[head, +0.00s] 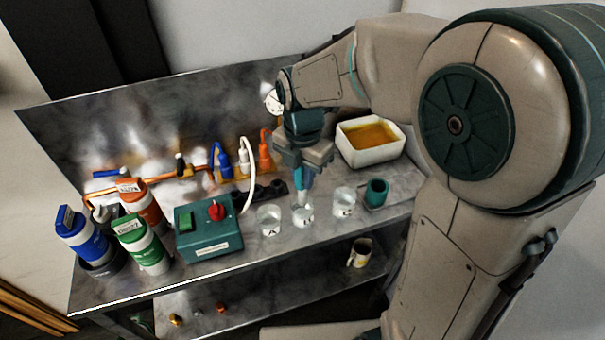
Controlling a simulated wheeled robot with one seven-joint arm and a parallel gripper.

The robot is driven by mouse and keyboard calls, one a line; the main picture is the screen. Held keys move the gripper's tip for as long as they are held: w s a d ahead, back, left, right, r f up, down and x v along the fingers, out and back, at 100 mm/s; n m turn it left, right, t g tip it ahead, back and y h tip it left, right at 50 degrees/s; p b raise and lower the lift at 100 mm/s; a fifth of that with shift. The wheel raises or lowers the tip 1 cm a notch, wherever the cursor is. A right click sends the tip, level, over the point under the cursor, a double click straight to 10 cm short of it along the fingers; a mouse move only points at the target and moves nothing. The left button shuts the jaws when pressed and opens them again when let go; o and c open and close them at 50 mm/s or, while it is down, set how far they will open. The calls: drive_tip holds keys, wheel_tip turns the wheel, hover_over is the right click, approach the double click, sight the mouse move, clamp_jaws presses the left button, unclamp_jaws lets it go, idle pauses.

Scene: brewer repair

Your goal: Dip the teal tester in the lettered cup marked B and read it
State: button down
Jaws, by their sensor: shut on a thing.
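My gripper (302,168) is shut on the teal tester (302,184) and points down over the counter. The tester hangs upright, and its pale lower end reaches into or just over the mouth of the middle lettered cup (304,217); I cannot tell how deep. That clear cup's letter is small and looks like B. A clear cup marked A (269,222) stands to its left. Another clear lettered cup (343,203) stands to its right, its letter hard to read. Any reading on the tester is too small to make out.
A teal holder (375,194) stands right of the cups and a white tray of amber liquid (369,141) behind. A teal box with a red knob (208,231) and several labelled bottles (147,246) stand left. A mug (360,253) is on the lower shelf.

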drive_tip(key=shift+r+p, duration=1.4)
drive_tip(key=shift+r, duration=0.6)
drive_tip(key=shift+r+g+p, duration=0.2)
drive_tip(key=shift+g+p, duration=0.1)
drive_tip(key=shift+p, duration=0.45)
drive_tip(key=g+p, duration=0.3)
drive_tip(key=p, duration=0.3)
drive_tip(key=shift+g+p, duration=0.8)
drive_tip(key=shift+p, duration=0.15)
drive_tip(key=shift+f+g+p, duration=0.25)
drive_tip(key=shift+g+p, duration=0.2)
drive_tip(key=shift+g, duration=0.15)
